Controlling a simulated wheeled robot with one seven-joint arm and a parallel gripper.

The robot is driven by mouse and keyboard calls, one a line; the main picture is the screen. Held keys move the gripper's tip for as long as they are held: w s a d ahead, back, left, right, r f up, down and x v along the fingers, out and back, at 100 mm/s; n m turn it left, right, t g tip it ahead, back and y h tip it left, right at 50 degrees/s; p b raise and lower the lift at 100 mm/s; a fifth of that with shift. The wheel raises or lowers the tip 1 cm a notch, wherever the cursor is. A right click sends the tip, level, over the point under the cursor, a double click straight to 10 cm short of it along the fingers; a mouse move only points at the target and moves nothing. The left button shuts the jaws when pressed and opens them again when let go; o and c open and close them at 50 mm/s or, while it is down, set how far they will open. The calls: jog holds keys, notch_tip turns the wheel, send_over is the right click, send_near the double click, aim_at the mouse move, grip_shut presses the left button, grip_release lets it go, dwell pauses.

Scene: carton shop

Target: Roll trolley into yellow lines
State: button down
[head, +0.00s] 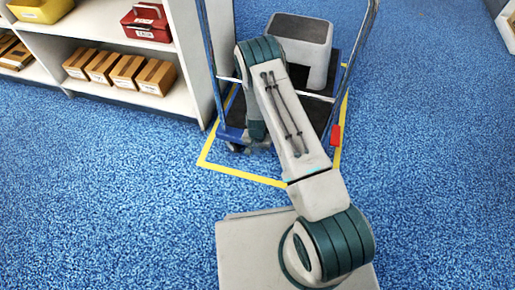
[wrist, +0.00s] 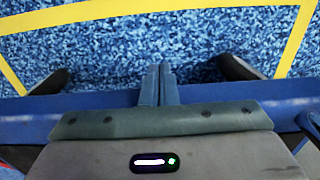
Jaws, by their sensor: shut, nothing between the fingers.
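The trolley has a blue frame (head: 229,132), a dark deck and tall side posts (head: 209,62). It stands within or over the yellow lines (head: 243,176) on the floor. Its near edge is behind the front line, with floor between; its left corner appears at the left line. In the wrist view the blue edge (wrist: 70,106) and two dark wheels show, with the yellow line (wrist: 150,8) beyond. My gripper (wrist: 158,70) is shut and empty, its fingers over the blue edge; contact cannot be told. In the head view my arm hides the gripper.
A grey step stool (head: 301,45) stands on the trolley deck. A red piece (head: 336,135) is at the trolley's right side. A white shelf (head: 185,55) with cartons (head: 155,77) and a red bin (head: 147,22) stands close on the left. Blue floor is clear on the right.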

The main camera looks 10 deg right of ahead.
notch_tip(320, 180, up, 10)
jog(key=s+a+p, duration=0.1)
jog(key=s+p, duration=0.2)
jog(key=p, duration=0.1)
jog(key=shift+p, duration=0.3)
jog(key=shift+a, duration=0.15)
